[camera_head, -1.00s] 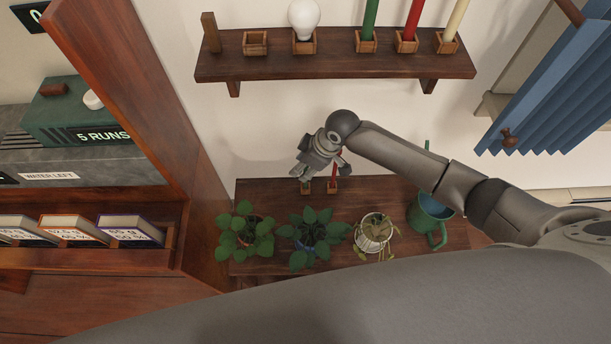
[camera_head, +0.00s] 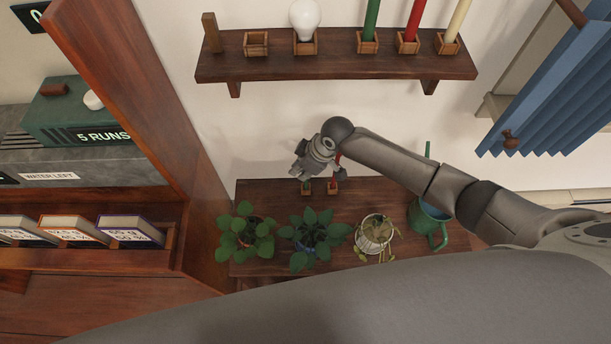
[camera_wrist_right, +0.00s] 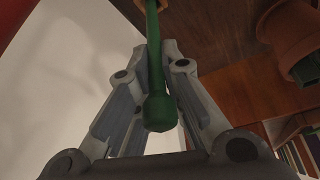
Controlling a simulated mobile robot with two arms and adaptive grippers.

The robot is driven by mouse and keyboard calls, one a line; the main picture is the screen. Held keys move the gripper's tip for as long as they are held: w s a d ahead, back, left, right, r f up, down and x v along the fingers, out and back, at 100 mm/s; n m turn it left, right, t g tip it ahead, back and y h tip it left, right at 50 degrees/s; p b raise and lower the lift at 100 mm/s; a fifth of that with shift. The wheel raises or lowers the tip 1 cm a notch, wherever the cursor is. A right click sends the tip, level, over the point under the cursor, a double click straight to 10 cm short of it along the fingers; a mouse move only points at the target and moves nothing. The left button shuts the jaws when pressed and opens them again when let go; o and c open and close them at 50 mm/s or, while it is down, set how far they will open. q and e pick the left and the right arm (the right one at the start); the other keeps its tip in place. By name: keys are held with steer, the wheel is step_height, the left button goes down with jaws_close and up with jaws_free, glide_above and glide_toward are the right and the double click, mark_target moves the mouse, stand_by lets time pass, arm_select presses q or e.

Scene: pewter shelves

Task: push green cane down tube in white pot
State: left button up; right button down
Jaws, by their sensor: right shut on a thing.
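My right gripper (camera_head: 303,172) is over the back of the lower shelf. It is shut on a thin green cane (camera_wrist_right: 155,65) with a thicker knob at its end; the cane also shows in the wrist view between the two fingers (camera_wrist_right: 155,105). The cane's far end reaches a small wooden holder (camera_head: 306,190), and the gripper hides most of the cane in the head view. The white pot (camera_head: 373,243) with a drooping, yellowish plant stands on the lower shelf, to the right of the gripper. I cannot make out a tube in it. My left gripper is not in view.
A red cane (camera_head: 337,160) stands close to the right of the gripper. Two leafy green plants (camera_head: 245,235) and a green watering can (camera_head: 432,235) flank the white pot. An upper shelf (camera_head: 340,64) holds a bulb and coloured rods. A wooden panel (camera_head: 140,100) rises at left.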

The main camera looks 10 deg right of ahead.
steer(key=s+a+r+b, duration=0.1)
steer(key=a, duration=0.8)
steer(key=s+a+r+b, duration=0.2)
steer(key=a, duration=0.6)
steer(key=shift+s+a+r, duration=0.25)
steer(key=shift+a, duration=0.1)
steer(key=shift+r, duration=0.1)
